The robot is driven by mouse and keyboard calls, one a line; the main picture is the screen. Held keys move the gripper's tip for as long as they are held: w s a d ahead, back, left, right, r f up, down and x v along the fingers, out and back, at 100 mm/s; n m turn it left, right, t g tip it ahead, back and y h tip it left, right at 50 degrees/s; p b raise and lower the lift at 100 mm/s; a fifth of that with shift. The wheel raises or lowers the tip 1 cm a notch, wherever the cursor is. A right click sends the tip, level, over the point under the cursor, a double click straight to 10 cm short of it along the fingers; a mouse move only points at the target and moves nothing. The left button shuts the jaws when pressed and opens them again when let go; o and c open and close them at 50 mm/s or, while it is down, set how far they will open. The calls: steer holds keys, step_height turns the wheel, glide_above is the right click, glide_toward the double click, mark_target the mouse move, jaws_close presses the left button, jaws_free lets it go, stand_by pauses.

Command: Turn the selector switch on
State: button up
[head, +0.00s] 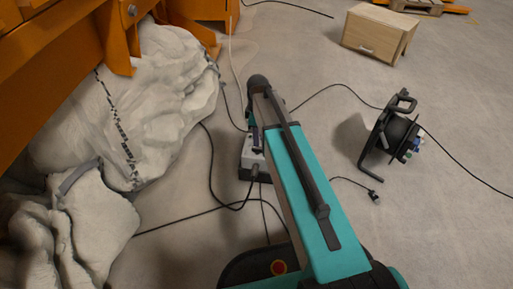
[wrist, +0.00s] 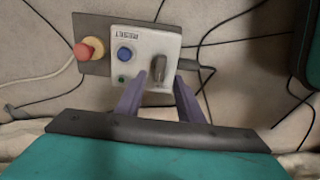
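The control box (wrist: 143,45) has a light grey face with a blue button, a small green button and a grey selector switch (wrist: 158,68). In the wrist view the two purple fingers of my gripper (wrist: 161,80) are apart, one on each side of the selector knob. I cannot tell whether they touch it. In the head view the box (head: 247,160) lies on the floor, partly hidden under my arm. The knob is hidden there.
A red emergency stop (wrist: 84,51) on a yellow ring sits at the box's left end. Black cables (head: 211,165) run over the floor. White sacks (head: 165,85) lie at left under an orange frame. A cable reel (head: 397,135) and a wooden box (head: 372,32) stand at right.

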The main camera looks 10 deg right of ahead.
mark_target(258, 150)
steer(key=shift+f+b, duration=1.2)
steer(key=shift+f, duration=1.55)
jaws_close()
steer(key=shift+a, duration=0.2)
steer(key=shift+d, duration=0.2)
